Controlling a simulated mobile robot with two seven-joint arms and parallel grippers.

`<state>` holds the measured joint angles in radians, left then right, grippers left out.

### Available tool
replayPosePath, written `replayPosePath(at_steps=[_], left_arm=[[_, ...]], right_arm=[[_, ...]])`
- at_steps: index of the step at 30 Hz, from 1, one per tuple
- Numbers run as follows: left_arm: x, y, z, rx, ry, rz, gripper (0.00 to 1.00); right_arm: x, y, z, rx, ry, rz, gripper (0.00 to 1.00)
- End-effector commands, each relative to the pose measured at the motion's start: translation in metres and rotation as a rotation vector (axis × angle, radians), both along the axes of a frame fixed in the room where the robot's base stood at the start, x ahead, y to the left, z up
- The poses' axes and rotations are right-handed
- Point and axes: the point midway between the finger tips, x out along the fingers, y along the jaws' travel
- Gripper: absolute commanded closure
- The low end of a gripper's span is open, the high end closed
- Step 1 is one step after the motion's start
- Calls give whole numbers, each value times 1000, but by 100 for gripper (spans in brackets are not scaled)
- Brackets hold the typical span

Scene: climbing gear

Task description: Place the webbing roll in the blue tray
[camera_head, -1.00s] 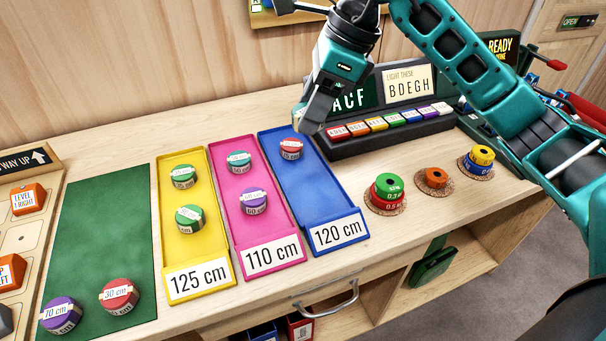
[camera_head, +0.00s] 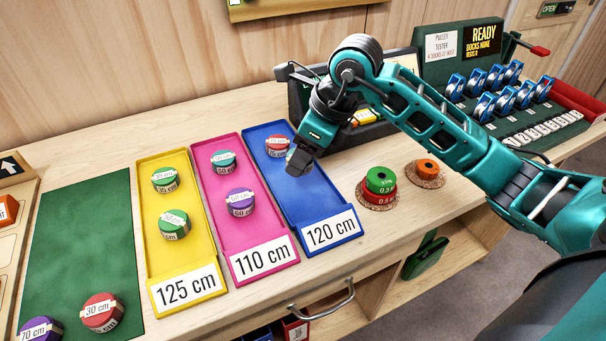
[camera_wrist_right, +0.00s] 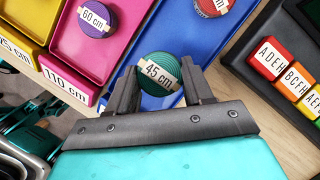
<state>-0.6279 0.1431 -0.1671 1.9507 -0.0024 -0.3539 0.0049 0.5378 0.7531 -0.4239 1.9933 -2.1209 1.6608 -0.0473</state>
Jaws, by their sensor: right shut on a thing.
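The blue tray (camera_head: 318,200), marked 120 cm, lies on the bench to the right of the pink tray. My right gripper (camera_head: 298,166) is over the upper part of the blue tray. In the right wrist view the gripper (camera_wrist_right: 162,88) is shut on a teal-green webbing roll (camera_wrist_right: 155,66) labelled 45 cm. In the head view the gripper mostly hides this roll. I cannot tell whether it touches the tray floor. A red webbing roll (camera_head: 277,146) lies in the tray right beside it; it also shows in the wrist view (camera_wrist_right: 212,6). My left gripper is out of view.
The pink tray (camera_head: 259,243) holds a teal and a purple roll; the yellow tray (camera_head: 155,227) holds two green rolls. Purple and red rolls lie on the green mat (camera_head: 85,235). Stacked discs (camera_head: 380,188) stand right of the blue tray. A display with coloured blocks is behind my right arm.

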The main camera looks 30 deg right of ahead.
Motion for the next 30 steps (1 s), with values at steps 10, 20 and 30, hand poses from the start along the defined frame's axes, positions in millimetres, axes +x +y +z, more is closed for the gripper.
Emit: replayPosePath(at_steps=[10, 20, 30], left_arm=[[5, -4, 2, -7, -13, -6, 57], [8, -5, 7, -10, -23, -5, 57], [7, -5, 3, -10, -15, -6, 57]], right_arm=[[0, 1, -35, 2, 3, -1, 79], [1, 0, -52, 1, -1, 0, 79], [0, 0, -55, 0, 0, 0, 33]])
